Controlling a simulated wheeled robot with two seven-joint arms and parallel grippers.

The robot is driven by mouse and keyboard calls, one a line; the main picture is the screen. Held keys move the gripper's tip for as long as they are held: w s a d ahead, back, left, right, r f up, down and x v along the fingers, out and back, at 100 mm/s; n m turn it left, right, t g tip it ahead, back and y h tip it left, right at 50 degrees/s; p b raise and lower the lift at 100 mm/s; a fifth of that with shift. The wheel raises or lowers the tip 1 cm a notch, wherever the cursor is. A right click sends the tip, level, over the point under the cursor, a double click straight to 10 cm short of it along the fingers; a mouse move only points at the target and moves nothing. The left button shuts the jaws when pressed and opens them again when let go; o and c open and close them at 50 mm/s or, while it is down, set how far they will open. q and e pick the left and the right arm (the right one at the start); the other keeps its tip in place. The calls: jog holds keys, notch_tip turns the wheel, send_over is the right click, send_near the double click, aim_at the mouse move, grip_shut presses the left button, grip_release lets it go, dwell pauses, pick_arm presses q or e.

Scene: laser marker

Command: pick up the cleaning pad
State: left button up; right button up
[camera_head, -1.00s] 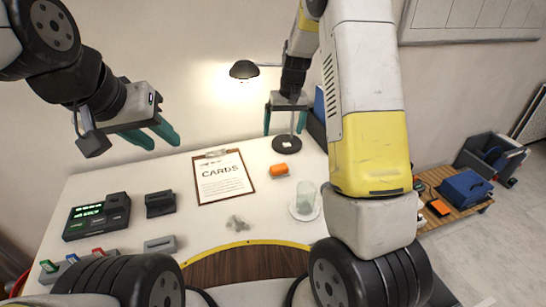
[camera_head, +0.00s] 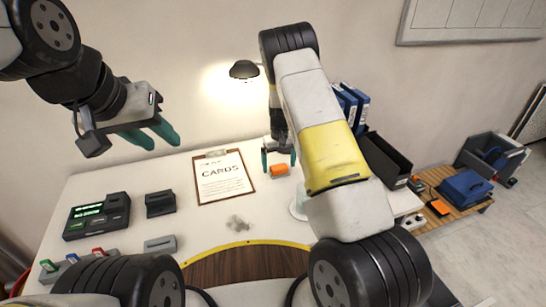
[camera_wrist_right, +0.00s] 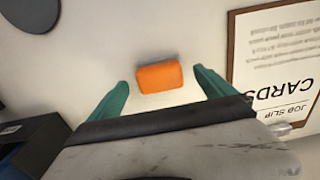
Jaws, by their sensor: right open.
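The cleaning pad (camera_head: 279,170) is a small orange block lying on the white table, just right of the clipboard. In the right wrist view the pad (camera_wrist_right: 160,76) lies between and a little beyond the two green fingertips, with space on both sides. My right gripper (camera_head: 279,161) is open and empty, above the pad with its fingers pointing down. It also shows in the right wrist view (camera_wrist_right: 160,82). My left gripper (camera_head: 158,136) hangs over the left back of the table, its green fingers apart and nothing between them.
The clipboard (camera_head: 223,178) marked CARDS lies left of the pad. A lamp (camera_head: 244,70) glows behind. A glass on a white dish (camera_head: 298,208) is partly hidden by my right arm. A grey smudge (camera_head: 238,223) lies nearer. Blue binders (camera_head: 350,105) and a black tray (camera_head: 385,160) stand right.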

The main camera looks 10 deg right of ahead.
aim_at(279, 166)
notch_tip(279, 166, down, 2)
jog(key=shift+f, duration=0.1)
jog(key=c, duration=1.4)
jog(key=shift+c, duration=0.2)
notch_tip(279, 166, up, 10)
jog(key=shift+r, duration=0.1)
